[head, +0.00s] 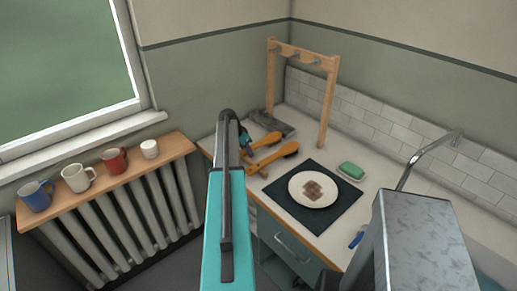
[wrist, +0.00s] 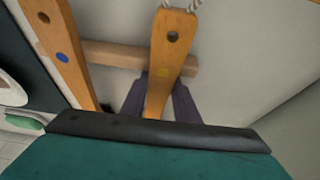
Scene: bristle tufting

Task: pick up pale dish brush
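Two brushes with orange-brown wooden handles lie on the counter, one (head: 267,140) behind the other (head: 280,155) in the head view. Neither looks clearly pale, and I cannot tell which is the dish brush. In the wrist view, one handle (wrist: 173,38) has a yellow dot, a hole and a cord loop; the other (wrist: 66,60) at left has a blue dot. Both cross a wooden bar (wrist: 108,56). My gripper (wrist: 160,98) has its dark fingers apart, one on each side of the yellow-dotted handle. Contact is not clear. The brush heads are hidden in the wrist view.
A wooden rack with hooks (head: 304,55) stands at the back. A plate with a brown stain (head: 300,188) lies on a dark mat (head: 338,219), with a green sponge (head: 351,170) beyond. A tap (head: 425,155) stands at right. Mugs line the shelf (head: 135,171) at left.

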